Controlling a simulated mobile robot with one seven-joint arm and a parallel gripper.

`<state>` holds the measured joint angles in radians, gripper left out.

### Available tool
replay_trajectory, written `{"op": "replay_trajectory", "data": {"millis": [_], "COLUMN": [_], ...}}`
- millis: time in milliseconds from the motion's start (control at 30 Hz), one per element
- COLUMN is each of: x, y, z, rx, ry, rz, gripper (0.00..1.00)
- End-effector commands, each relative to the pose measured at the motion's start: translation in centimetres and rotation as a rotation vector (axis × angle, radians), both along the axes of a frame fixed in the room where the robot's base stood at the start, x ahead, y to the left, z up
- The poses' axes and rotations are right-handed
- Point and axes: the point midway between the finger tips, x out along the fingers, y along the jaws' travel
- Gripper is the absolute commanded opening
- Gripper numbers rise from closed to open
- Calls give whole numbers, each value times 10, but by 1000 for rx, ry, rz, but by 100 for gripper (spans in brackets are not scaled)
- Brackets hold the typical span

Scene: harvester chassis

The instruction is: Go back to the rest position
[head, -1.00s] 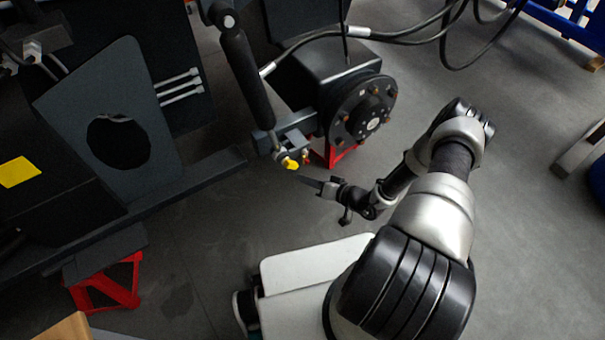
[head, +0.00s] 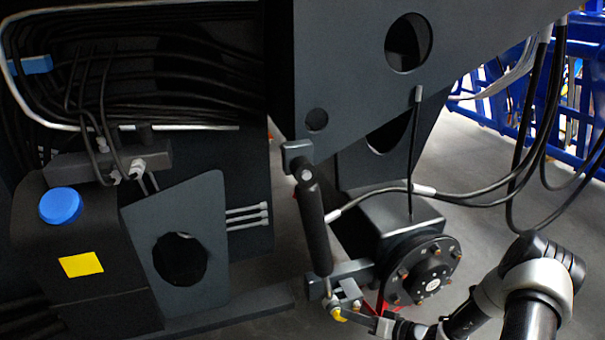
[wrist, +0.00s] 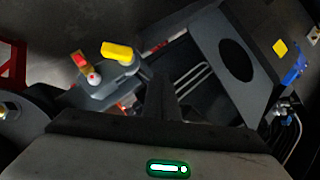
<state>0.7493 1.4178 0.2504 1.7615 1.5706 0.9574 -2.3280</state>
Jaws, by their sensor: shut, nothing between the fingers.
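My gripper (head: 370,314) is at the bottom edge of the head view, right of a small yellow-capped fitting (head: 339,315) at the lower end of the black cylinder. Its fingers are shut with nothing held. In the wrist view the dark fingers (wrist: 164,92) point forward from the pale gripper body. I cannot tell the exact gap between fingers and bracket. My arm is bent at the lower right of the head view, its lower part cut off.
The wheel hub (head: 429,273) stands just left of my arm. The black cylinder (head: 313,227) and dark chassis plate (head: 180,245) lie further left. Hoses (head: 480,199) hang above my arm. A blue rack (head: 585,100) stands at the back right, with grey floor before it.

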Motion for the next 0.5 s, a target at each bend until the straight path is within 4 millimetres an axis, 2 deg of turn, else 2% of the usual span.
{"op": "replay_trajectory", "data": {"millis": [33, 200, 367, 500], "x": [5, -4, -27, -56], "y": [6, 29, 48, 61], "z": [32, 119, 192, 248], "rx": [-19, -83, -196, -328], "ry": [6, 101, 205, 290], "rz": [67, 250, 368, 417], "gripper": [0, 0, 0, 0]}}
